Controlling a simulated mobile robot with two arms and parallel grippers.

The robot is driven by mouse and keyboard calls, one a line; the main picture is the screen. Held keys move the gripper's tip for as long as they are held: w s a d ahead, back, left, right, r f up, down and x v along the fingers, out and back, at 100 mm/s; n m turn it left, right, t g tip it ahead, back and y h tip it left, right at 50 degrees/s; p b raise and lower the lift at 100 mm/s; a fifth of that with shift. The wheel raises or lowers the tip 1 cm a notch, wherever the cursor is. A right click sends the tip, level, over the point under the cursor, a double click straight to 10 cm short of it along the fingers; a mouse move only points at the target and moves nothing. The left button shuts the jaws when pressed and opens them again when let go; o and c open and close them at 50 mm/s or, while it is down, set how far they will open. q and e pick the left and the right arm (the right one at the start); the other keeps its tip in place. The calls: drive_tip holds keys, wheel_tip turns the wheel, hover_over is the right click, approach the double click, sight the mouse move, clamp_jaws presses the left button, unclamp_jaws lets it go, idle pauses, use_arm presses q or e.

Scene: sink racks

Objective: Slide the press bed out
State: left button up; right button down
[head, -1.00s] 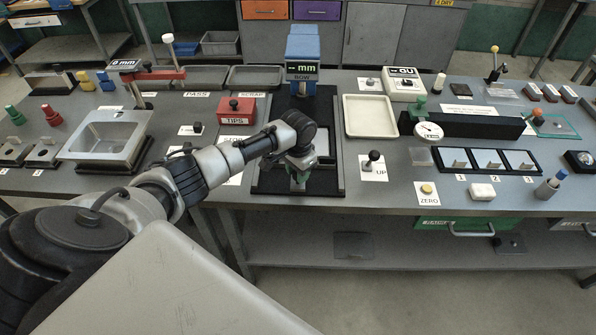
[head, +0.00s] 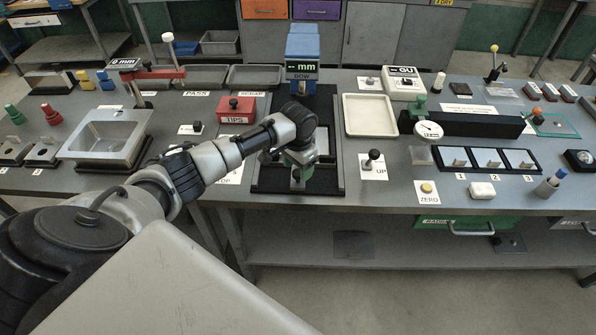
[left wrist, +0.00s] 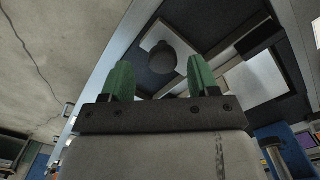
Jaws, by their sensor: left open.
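The press stands at the middle of the bench, with a blue head (head: 303,62) marked "mm" and "BOW" and a black base (head: 318,186) reaching toward the front edge. My left gripper (head: 297,168) is over the front part of the base and hides much of the bed there. In the left wrist view my left gripper (left wrist: 161,78) has its two green fingers apart with nothing between the tips. A round dark knob (left wrist: 165,58) on a pale plate shows beyond the fingertips. I cannot tell its exact distance. My right gripper is not in view.
A pale tray (head: 369,116) and a black knob on an "UP" card (head: 373,161) stand right of the press. A red "TIPS" box (head: 236,108) stands to its left.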

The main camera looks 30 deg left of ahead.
use_arm(q)
wheel_tip(320, 180, up, 9)
drive_tip(key=b, duration=0.1)
drive_tip(key=shift+f, duration=0.15)
idle(0.4)
